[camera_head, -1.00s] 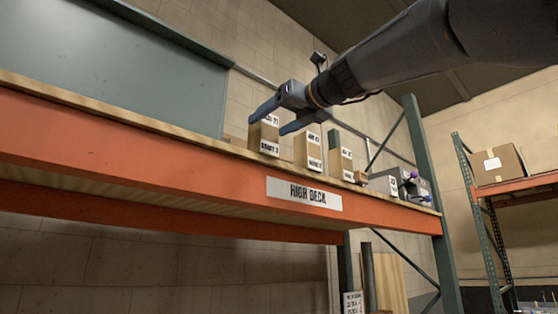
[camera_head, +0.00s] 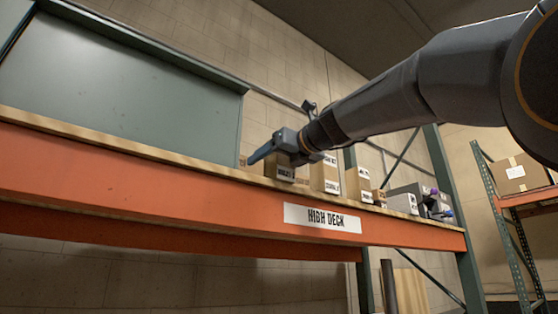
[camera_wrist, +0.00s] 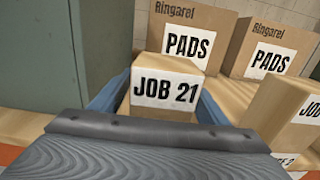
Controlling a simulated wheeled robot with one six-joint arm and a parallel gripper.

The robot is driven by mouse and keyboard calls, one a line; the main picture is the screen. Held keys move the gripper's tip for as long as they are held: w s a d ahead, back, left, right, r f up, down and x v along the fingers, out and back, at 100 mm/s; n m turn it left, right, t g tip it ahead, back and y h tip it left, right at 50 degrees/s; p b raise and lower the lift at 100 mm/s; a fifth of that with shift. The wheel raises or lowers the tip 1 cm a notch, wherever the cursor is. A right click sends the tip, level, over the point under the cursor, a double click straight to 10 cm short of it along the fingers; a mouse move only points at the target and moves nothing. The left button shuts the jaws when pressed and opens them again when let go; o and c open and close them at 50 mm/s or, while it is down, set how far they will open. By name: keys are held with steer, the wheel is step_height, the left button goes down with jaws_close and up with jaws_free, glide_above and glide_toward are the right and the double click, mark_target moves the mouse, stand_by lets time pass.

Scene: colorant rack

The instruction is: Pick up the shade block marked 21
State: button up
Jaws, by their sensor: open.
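The shade block marked 21 is a small cardboard-coloured box (camera_wrist: 166,90) with a white label reading "JOB 21" in the wrist view. It stands upright on the high deck shelf. In the head view the box (camera_head: 280,168) is at the left end of the row of boxes. My gripper (camera_wrist: 160,98) is open, with one blue finger on each side of the box in the wrist view. I cannot tell whether the fingers touch it. In the head view my gripper (camera_head: 277,150) is level with the box's upper part and hides some of it. The box's base is partly hidden.
Another box (camera_wrist: 290,120) with a "JOB" label stands close on the right. Two larger "PADS" boxes (camera_wrist: 192,42) (camera_wrist: 274,48) stand behind. A green-grey panel (camera_wrist: 95,50) is close on the left. The orange shelf beam (camera_head: 180,190) runs along the front.

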steer(key=c, duration=1.2)
steer(key=shift+c, duration=0.5)
steer(key=shift+r, duration=0.15)
